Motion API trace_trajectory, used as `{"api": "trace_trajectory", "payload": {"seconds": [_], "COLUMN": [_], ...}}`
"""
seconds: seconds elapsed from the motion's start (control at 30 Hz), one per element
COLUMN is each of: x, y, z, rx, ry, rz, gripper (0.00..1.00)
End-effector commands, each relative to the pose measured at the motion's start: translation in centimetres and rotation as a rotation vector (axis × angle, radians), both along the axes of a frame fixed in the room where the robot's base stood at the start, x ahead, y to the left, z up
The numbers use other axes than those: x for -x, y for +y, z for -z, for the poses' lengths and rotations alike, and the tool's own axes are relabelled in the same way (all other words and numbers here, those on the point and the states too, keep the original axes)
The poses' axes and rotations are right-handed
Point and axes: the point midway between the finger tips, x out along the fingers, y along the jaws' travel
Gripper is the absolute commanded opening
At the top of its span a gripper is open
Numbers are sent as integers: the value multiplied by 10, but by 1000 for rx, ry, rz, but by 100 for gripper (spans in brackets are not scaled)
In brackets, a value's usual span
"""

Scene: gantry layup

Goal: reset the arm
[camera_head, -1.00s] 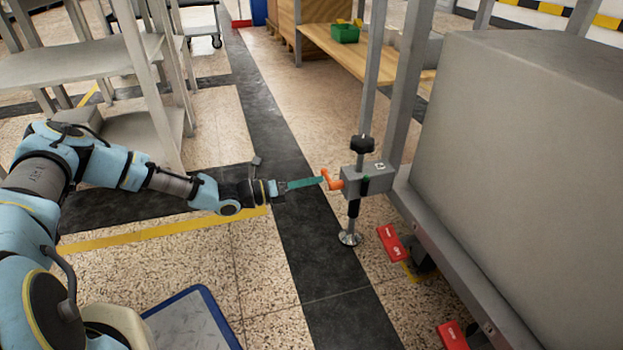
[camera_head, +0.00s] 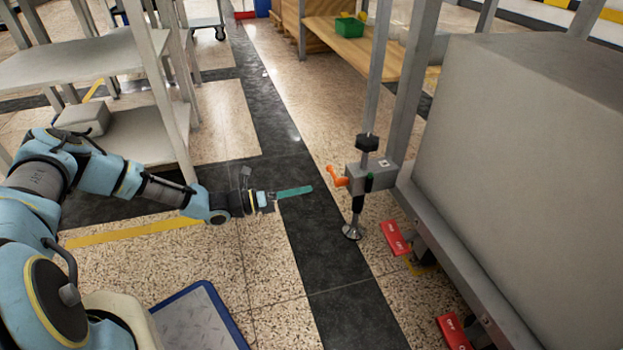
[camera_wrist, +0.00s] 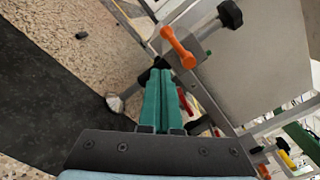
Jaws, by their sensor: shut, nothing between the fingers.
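My arm reaches from the left in the head view. My gripper (camera_head: 308,189) has teal fingers, shut together with nothing between them, and points right over the dark floor strip. A gap separates the fingertips from the orange handle (camera_head: 339,181) on the grey clamp block (camera_head: 371,178). In the wrist view the closed teal fingers (camera_wrist: 160,78) point away from the camera. The orange handle also shows there (camera_wrist: 178,46), beyond and to the right of the fingers.
A grey cart with a large box (camera_head: 530,150) fills the right side, with red pedals (camera_head: 395,238) low on its frame. Grey shelving (camera_head: 80,62) stands at the left. A green bin (camera_head: 349,28) sits on a wooden bench behind. Open floor lies between.

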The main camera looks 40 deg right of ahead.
Motion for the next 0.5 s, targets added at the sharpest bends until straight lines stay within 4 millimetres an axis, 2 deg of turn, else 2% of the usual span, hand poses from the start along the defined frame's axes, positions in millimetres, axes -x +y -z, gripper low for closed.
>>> {"api": "trace_trajectory", "payload": {"seconds": [0.03, 0.2, 0.33, 0.5], "x": [-5, -17, -22, -25], "y": [11, 44, 60, 69], "z": [-5, -3, -1, 1], "rx": [-2, -2, -3, -3], "ry": [0, -1, 1, 1], "rz": [-3, -1, 1, 1], "gripper": [0, 0, 0, 0]}}
